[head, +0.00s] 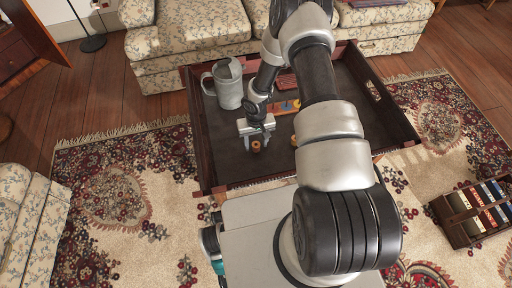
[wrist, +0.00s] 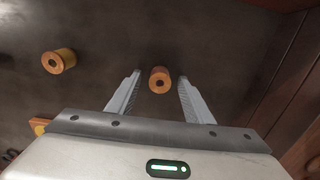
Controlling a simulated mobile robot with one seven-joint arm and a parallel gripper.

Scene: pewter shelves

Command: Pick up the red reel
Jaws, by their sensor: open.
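A small reel with an orange-brown top and a reddish side (wrist: 160,80) stands upright between my gripper's fingertips (wrist: 159,77) in the wrist view, with a gap to each finger. In the head view this reel (head: 256,147) shows on the dark tray-like table top (head: 225,160), just under my gripper (head: 256,141). My gripper is open, points down and holds nothing. A second, yellower reel (wrist: 58,61) stands apart to the left in the wrist view. In the head view it shows only partly, beside my arm (head: 294,140).
A raised dark wooden rim (head: 198,140) surrounds the table top. A grey metal jug (head: 228,88) stands at the back left. An orange wooden piece with coloured parts (head: 284,108) lies behind my gripper. A crate of books (head: 458,228) sits on the rug at right.

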